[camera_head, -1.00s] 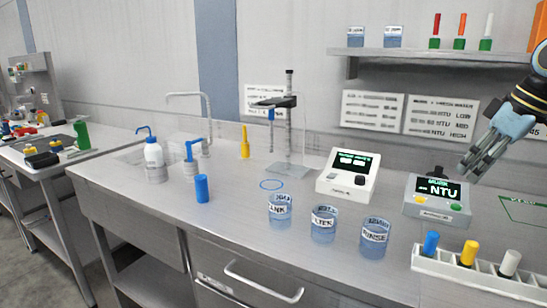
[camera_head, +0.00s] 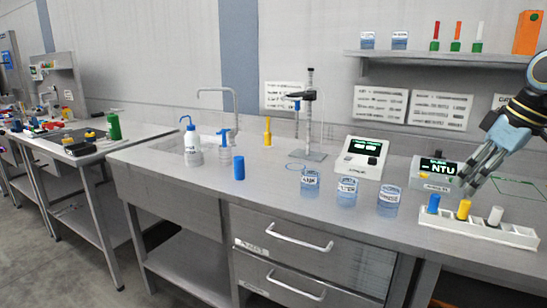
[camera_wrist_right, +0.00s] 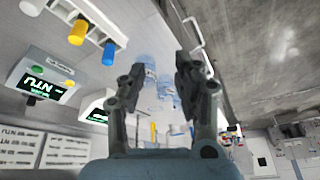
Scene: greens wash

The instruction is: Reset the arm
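My right gripper (camera_head: 478,172) is at the right of the head view, in front of the NTU meter (camera_head: 433,172) and above the white rack (camera_head: 480,228). In the right wrist view my right gripper (camera_wrist_right: 155,85) has its two fingers apart with nothing held between them. The NTU meter also shows at the left of the wrist view (camera_wrist_right: 40,85), with the rack (camera_wrist_right: 90,30) above it. My left gripper is in neither view.
Labelled beakers (camera_head: 347,192) stand near the bench's front edge. A white instrument (camera_head: 361,158), a stand (camera_head: 309,120), a blue cylinder (camera_head: 239,168) and a wash bottle (camera_head: 192,145) are on the bench. A shelf (camera_head: 450,57) is on the wall. Drawers (camera_head: 290,245) are below.

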